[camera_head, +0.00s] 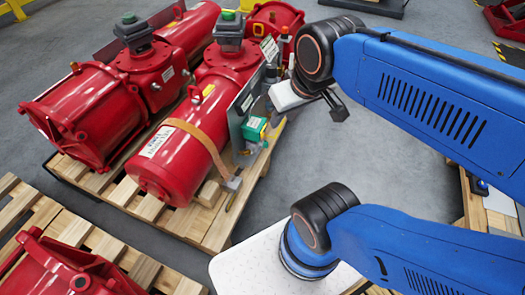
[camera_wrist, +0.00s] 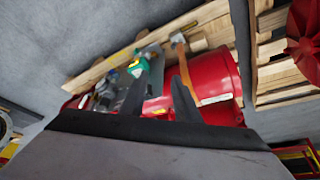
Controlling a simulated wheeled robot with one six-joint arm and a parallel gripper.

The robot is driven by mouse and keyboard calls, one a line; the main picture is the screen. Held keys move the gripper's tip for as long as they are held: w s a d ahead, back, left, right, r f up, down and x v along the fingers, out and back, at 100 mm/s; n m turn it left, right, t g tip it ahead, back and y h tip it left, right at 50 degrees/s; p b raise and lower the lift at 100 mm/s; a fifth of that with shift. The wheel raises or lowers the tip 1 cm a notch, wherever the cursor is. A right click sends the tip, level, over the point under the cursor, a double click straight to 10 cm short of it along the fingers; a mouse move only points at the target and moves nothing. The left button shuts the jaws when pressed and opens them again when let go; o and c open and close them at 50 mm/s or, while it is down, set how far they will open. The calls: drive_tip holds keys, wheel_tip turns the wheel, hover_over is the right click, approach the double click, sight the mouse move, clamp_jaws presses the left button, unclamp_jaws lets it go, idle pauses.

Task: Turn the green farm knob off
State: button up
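Green knobs top the dark square fittings on two red actuators, one on the left actuator (camera_head: 129,18) and one on the nearer right actuator (camera_head: 228,15). A green and yellow part (camera_head: 255,128) sits on the grey side panel of the right actuator; it also shows in the wrist view (camera_wrist: 138,67). I cannot tell which green part is the farm knob. My gripper (camera_wrist: 160,86) has two dark fingers apart with nothing between them. In the head view it is right of the panel, clear of the green part, and its fingers are only partly visible.
The actuators lie on a wooden pallet (camera_head: 207,222). An orange strap (camera_head: 198,139) crosses the right one. Another red unit (camera_head: 65,268) is at the lower left. Grey floor (camera_head: 330,155) is open right of the pallet. A yellow rail (camera_head: 14,9) is at the far left.

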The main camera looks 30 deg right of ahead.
drive_tip(key=w+d+f+m+g+y, duration=0.1)
drive_tip(key=w+d+f+m+y, duration=0.3)
drive_tip(key=w+f, duration=0.3)
drive_tip(key=w+d+f+m+g+y, duration=0.25)
drive_tip(key=w+f+m+y, duration=0.2)
drive_tip(key=f, duration=0.45)
drive_tip(key=w+d+f+m+g+y, duration=0.1)
drive_tip(key=w+d+f+m+y, duration=0.2)
drive_tip(key=w+d+f+m, duration=0.35)
drive_tip(key=w+d+f+m+t+y, duration=0.1)
drive_tip(key=d+f+m+t, duration=0.2)
drive_tip(key=f, duration=0.4)
drive_tip(key=w+d+f+m+t+y, duration=0.1)
drive_tip(key=d+f+m+t+y, duration=0.2)
drive_tip(key=f, duration=0.5)
drive_tip(key=m+t+h, duration=0.5)
drive_tip(key=m+t, duration=0.3)
approach(266, 145)
drive_tip(key=x, duration=0.7)
drive_tip(key=shift+w+d, duration=0.25)
drive_tip(key=shift+d, duration=0.05)
drive_tip(key=shift+r+y, duration=0.1)
drive_tip(key=shift+y, duration=0.15)
clamp_jaws()
